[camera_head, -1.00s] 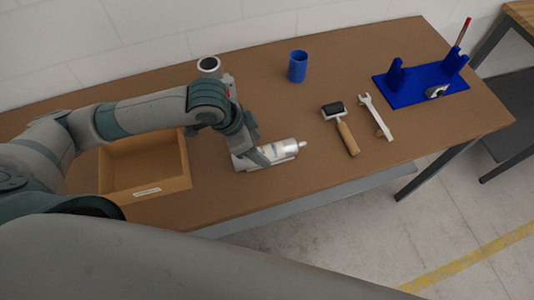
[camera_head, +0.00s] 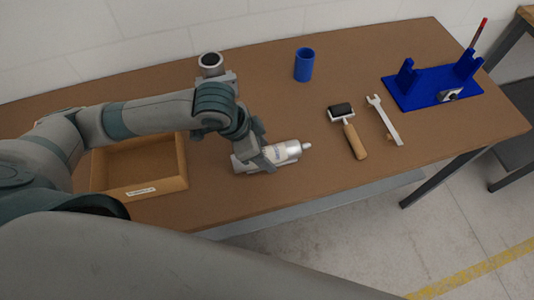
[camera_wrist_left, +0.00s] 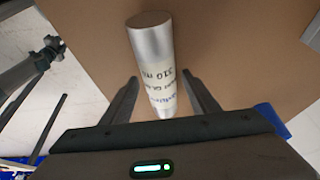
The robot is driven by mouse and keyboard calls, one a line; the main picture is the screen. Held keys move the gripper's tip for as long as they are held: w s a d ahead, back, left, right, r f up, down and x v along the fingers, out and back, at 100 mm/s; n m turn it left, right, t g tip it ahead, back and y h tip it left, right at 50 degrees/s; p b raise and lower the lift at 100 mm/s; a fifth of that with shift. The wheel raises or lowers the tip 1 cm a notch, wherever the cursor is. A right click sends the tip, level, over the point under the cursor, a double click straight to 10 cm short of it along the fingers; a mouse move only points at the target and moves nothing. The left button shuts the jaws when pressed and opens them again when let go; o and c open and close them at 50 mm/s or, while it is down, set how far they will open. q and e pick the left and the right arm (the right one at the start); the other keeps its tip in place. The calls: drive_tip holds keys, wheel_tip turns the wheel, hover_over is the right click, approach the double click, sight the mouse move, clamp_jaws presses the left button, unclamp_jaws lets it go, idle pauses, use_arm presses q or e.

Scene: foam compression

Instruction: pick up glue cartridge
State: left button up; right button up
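The glue cartridge (camera_head: 286,151) is a silver tube with a white label and a pale nozzle. It lies on its side on the brown table, nozzle to the right. My left gripper (camera_head: 264,163) is down at the cartridge and hides part of its body. In the left wrist view the cartridge (camera_wrist_left: 154,55) runs between the two open fingers of my left gripper (camera_wrist_left: 163,90), with a gap showing on each side.
An open cardboard box (camera_head: 160,188) stands left of the cartridge. A roller (camera_head: 350,130), a wrench (camera_head: 384,119), a blue cup (camera_head: 304,65) and a blue stand (camera_head: 425,88) are to the right. The table's front edge is close to the cartridge.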

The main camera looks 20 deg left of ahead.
sight(273, 151)
use_arm(q)
drive_tip(key=c, duration=1.1)
drive_tip(key=shift+r, duration=0.15)
drive_tip(key=shift+w+r, duration=0.1)
drive_tip(key=shift+r, duration=0.3)
drive_tip(key=r, duration=0.1)
drive_tip(key=r+b, duration=0.1)
drive_tip(key=r, duration=0.1)
drive_tip(key=shift+d+r, duration=0.15)
drive_tip(key=shift+d, duration=0.1)
drive_tip(key=d+r, duration=0.2)
drive_tip(key=d, duration=0.1)
drive_tip(key=d+r+b, duration=0.1)
drive_tip(key=d+r, duration=0.1)
drive_tip(key=d, duration=0.2)
drive_tip(key=d+r+b, duration=0.1)
drive_tip(key=d+r, duration=0.1)
drive_tip(key=d, duration=0.2)
drive_tip(key=shift+s+d+r, duration=0.1)
drive_tip(key=shift+s+r, duration=0.25)
drive_tip(key=shift+s, duration=0.05)
